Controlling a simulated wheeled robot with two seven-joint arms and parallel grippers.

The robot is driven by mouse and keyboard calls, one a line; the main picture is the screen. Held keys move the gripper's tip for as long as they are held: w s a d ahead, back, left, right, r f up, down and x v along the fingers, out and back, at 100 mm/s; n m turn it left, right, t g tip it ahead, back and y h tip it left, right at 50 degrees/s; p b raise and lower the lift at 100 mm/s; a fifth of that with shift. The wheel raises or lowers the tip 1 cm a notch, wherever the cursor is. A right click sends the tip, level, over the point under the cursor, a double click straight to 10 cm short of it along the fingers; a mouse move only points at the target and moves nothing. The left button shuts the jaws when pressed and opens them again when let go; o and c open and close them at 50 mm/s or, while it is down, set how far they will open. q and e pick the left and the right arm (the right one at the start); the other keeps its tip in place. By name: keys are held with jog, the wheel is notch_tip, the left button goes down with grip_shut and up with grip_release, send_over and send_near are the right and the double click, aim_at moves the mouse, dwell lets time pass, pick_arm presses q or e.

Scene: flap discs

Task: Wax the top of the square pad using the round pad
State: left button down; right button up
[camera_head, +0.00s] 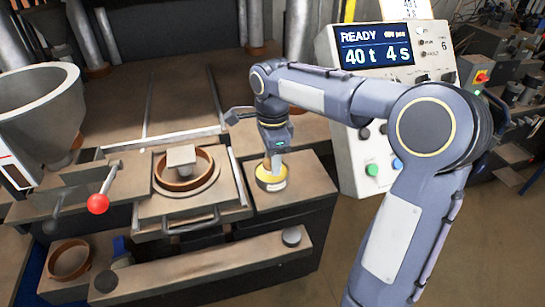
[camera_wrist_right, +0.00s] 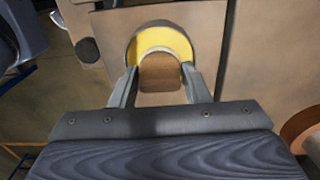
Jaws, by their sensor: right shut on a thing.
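My right gripper (camera_head: 275,152) points down at the bench to the right of the mould. In the right wrist view, its fingers (camera_wrist_right: 160,88) are shut on the brown handle of the round pad (camera_wrist_right: 160,72). The round pad is at a round tin with yellow wax (camera_head: 271,184), which also shows in the wrist view (camera_wrist_right: 160,40). I cannot tell whether pad and wax touch. The square pad (camera_head: 181,156) is a pale block standing inside a brown ring (camera_head: 205,170) on the mould plate, left of the gripper. My left gripper is not in view.
A lever with a red knob (camera_head: 98,204) sticks out left of the mould. A large grey hopper (camera_head: 40,105) stands at far left. A control panel (camera_head: 362,110) with a lit screen stands behind my right arm. The bench top around the tin (camera_head: 305,190) is bare.

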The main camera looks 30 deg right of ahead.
jog(key=shift+f+b, duration=0.45)
jog(key=shift+f, duration=0.15)
dwell(0.6)
jog(key=shift+f, duration=0.1)
dwell(0.8)
notch_tip(320, 180, up, 7)
jog(key=p, duration=0.6)
dwell(0.3)
dwell(0.3)
